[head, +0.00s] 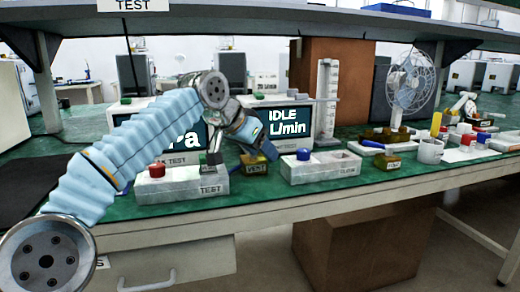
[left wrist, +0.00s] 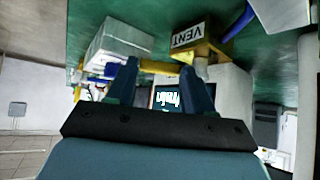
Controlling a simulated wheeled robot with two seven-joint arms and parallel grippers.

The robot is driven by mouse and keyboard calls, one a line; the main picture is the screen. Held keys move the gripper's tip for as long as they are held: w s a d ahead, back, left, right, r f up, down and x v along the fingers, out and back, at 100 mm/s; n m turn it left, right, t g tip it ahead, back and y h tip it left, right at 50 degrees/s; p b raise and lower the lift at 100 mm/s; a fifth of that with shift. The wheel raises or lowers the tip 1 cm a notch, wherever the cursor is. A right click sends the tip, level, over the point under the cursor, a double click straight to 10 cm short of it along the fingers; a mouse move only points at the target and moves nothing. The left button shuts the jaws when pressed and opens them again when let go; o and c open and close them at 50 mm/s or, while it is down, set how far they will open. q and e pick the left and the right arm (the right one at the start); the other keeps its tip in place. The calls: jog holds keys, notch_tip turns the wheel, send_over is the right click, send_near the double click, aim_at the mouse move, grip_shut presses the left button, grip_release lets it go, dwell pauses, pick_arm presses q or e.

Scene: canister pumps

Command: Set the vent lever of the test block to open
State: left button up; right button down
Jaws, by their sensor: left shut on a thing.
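The yellow VENT tag (head: 257,167) stands on the green bench between the white TEST block (head: 180,187) and the white FLOW block (head: 318,170). It also shows upside down in the left wrist view (left wrist: 188,37). A yellow lever bar (left wrist: 163,68) lies across between the fingertips of my left gripper (left wrist: 160,75), close to the tag. In the head view my left gripper (head: 247,132) reaches down just above the VENT tag, and its fingertips are hard to make out. The gripper is shut on the bar. Which way the lever points is unclear. My right gripper is out of view.
Two displays stand behind, one reading IDLE L/min (head: 290,125). A red knob (head: 157,170) and a blue knob (head: 303,154) stand on the blocks. A fan (head: 411,82) and a mug (head: 430,151) are to the right. An overhead shelf spans the top.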

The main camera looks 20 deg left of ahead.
pick_arm(q)
grip_shut()
jog(key=shift+a, duration=0.15)
jog(key=m+h+p, duration=0.1)
jog(key=a+m+g+p, duration=0.1)
jog(key=shift+s+r+m+h, duration=0.2)
jog(key=shift+s+m+h, duration=0.1)
jog(key=shift+h, duration=0.1)
jog(key=m+g+p, duration=0.1)
jog(key=p, duration=0.1)
jog(key=a+m+g+h+p, duration=0.1)
jog(key=m+p, duration=0.1)
jog(key=a+m+g+h+p, duration=0.1)
jog(key=m+p, duration=0.1)
jog(key=shift+s+a, duration=0.2)
jog(key=shift+a, duration=0.05)
jog(key=shift+a+f+m+g+h+p, duration=0.15)
jog(key=shift+a+m+g+h+p, duration=0.25)
jog(key=shift+m+p, duration=0.4)
jog(key=shift+d, duration=0.1)
jog(key=o, duration=1.1)
grip_release()
